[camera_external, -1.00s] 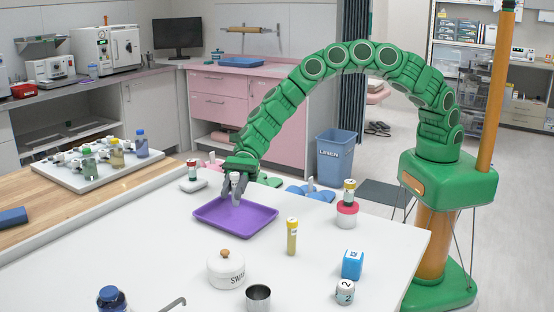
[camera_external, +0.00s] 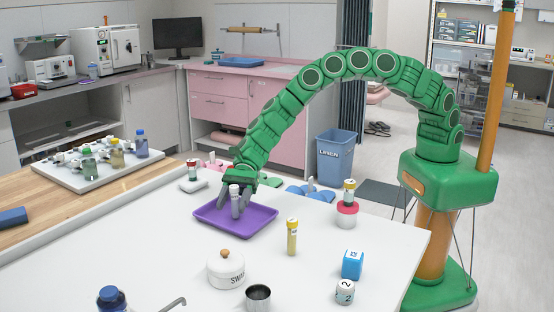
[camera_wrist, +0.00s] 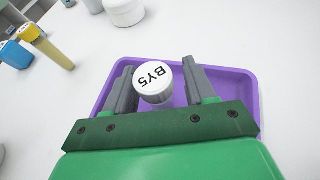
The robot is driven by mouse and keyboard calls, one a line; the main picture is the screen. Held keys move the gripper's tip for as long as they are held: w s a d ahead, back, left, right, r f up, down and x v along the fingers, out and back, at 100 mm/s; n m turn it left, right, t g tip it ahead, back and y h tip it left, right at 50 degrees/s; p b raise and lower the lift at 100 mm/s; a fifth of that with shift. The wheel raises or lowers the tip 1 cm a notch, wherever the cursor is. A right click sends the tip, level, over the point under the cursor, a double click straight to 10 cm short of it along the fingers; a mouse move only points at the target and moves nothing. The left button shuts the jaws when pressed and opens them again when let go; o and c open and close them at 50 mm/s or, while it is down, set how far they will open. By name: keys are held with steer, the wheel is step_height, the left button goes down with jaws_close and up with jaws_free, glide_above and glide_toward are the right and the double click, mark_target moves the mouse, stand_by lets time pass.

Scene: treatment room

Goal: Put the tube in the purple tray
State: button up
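The purple tray (camera_external: 262,222) lies on the white table; its floor and rim also show in the wrist view (camera_wrist: 242,88). A tube with a white cap marked "BY5" (camera_wrist: 153,80) is upright over the tray floor, and it also shows in the external view (camera_external: 235,192). My gripper (camera_external: 235,208) reaches down into the tray with one finger on each side of this tube. The fingers are spread, and a gap shows between the cap and the right finger in the wrist view. The tube's lower end is hidden there.
A yellow-capped tube (camera_external: 292,237) stands on the table right of the tray. A white lidded pot (camera_external: 226,270), metal cup (camera_external: 258,297), blue cube (camera_external: 352,265) and white block (camera_external: 345,292) stand nearer the front. A red-based item (camera_external: 347,214) is at the back right.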

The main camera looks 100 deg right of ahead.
steer(key=shift+s+d+r, duration=0.15)
steer(key=shift+d+r, duration=0.2)
steer(key=shift+d, duration=0.05)
steer(key=v, duration=1.1)
steer(key=shift+s, duration=0.15)
